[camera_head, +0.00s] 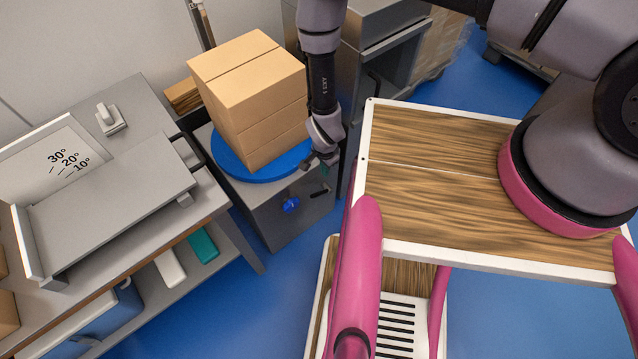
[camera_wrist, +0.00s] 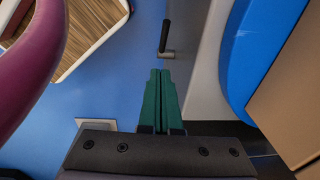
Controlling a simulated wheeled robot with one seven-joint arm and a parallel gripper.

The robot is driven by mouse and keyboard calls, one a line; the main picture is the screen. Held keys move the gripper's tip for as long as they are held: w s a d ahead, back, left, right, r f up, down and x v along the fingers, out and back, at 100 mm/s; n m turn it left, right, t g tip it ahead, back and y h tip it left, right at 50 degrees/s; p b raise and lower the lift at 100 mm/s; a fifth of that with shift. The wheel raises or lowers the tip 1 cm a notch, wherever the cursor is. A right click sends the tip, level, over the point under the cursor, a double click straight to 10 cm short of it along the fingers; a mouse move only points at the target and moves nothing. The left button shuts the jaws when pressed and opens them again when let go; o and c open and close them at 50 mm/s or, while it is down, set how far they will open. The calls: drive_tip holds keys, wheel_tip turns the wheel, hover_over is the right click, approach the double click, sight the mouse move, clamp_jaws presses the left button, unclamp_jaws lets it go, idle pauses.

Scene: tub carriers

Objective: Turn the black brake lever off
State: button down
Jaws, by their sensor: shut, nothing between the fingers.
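The black brake lever (camera_head: 320,192) is on the side of the grey cabinet (camera_head: 285,222) under the blue turntable (camera_head: 258,172). In the wrist view the lever (camera_wrist: 164,36) shows as a black handle on a small grey mount, just ahead of the fingertips. My gripper (camera_head: 323,169) hangs beside the cabinet near the lever. In the wrist view my gripper (camera_wrist: 160,72) has its green fingers closed together with nothing between them. Its tips look close to the lever's mount; I cannot tell whether they touch.
Stacked cardboard boxes (camera_head: 250,100) stand on the turntable. A blue knob (camera_head: 291,204) is on the cabinet left of the lever. A wood-topped pink cart (camera_head: 440,175) stands close on the right. A grey workbench (camera_head: 120,200) is at the left. Blue floor lies between.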

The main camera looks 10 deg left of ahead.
hover_over(319, 193)
drive_tip(key=d, duration=0.2)
wheel_tip(319, 193, down, 10)
drive_tip(key=shift+s+a+f, duration=0.1)
drive_tip(key=shift+a+f, duration=0.3)
drive_tip(key=shift+f, duration=0.2)
drive_tip(key=shift+a+f, duration=0.35)
drive_tip(key=shift+f, duration=0.2)
drive_tip(key=shift+s+a+f, duration=0.1)
drive_tip(key=shift+a+f, duration=0.2)
drive_tip(key=shift+f, duration=0.15)
